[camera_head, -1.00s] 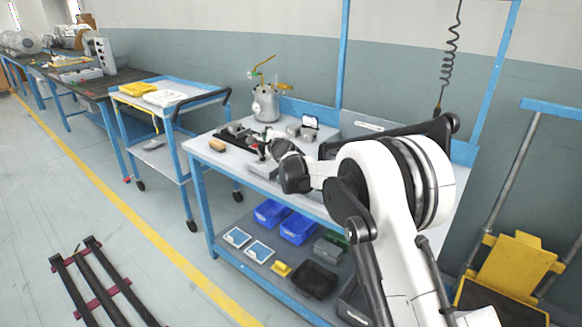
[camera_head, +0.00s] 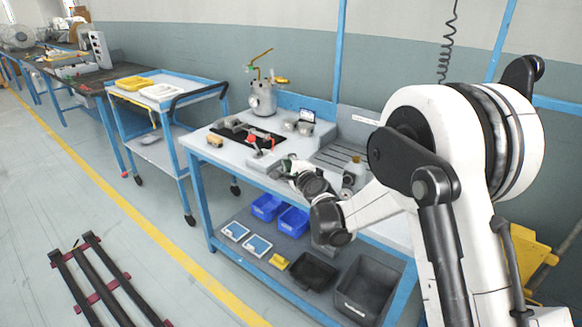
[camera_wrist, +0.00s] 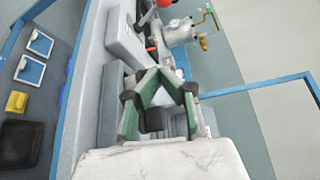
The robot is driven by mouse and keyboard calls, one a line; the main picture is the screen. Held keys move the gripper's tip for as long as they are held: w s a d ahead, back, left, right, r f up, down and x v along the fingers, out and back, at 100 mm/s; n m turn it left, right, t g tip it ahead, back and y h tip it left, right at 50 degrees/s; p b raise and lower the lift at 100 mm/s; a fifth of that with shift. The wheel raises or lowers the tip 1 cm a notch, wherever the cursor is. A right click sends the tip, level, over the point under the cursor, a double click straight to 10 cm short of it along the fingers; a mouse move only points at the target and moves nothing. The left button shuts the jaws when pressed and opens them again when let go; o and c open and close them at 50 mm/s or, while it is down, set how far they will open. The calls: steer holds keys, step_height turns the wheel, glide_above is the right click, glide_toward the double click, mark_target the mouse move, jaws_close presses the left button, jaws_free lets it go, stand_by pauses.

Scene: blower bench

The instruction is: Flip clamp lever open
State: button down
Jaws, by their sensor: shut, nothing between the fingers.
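The clamp shows small on the bench in the head view, with a red-tipped lever (camera_head: 259,153) near the front end of a black fixture (camera_head: 232,131). In the wrist view a red ball knob (camera_wrist: 165,3) on a metal lever sits at the top edge, partly cut off, with another red part (camera_wrist: 151,47) below it. The lever's exact angle is too small to tell. My gripper (camera_wrist: 157,77) is shut and empty, its green fingers meeting at the tips. In the head view my gripper (camera_head: 281,164) is right of the lever and apart from it, near the bench's front edge.
A metal pot (camera_head: 263,98) with yellow-handled fittings stands behind the fixture. A tan block (camera_head: 214,140) lies at the bench's left. Blue bins (camera_head: 293,220) and a grey crate (camera_head: 369,287) sit on the lower shelf. A blue cart (camera_head: 165,100) stands left.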

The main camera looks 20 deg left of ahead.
steer(key=shift+s+d+f, duration=0.2)
steer(key=shift+s+d, duration=0.25)
steer(key=shift+s+d+f, duration=0.15)
steer(key=shift+s+d, duration=0.25)
steer(key=shift+d, duration=0.05)
steer(key=s+d+r+n+g+h, duration=0.1)
steer(key=s+d+r+n, duration=0.3)
steer(key=d, duration=0.4)
steer(key=s+d+r+n+g+h, duration=0.1)
steer(key=s+d+r+h, duration=0.1)
steer(key=s+d+r, duration=0.4)
steer(key=s+d+r+n+h, duration=0.1)
steer(key=s+d+r+n, duration=0.3)
steer(key=d, duration=0.5)
steer(key=s+d+f+n+g+h, duration=0.1)
steer(key=s+d+f+g+h, duration=0.1)
steer(key=s+d, duration=0.9)
steer(key=s+d+f+n+g+h, duration=0.1)
steer(key=s+d+h, duration=0.3)
steer(key=s+d, duration=0.8)
steer(key=s+f+n+p, duration=0.1)
steer(key=s, duration=0.3)
steer(key=shift+f+g+h, duration=0.3)
steer(key=shift+g, duration=0.1)
steer(key=c, duration=2.4)
jaws_free()
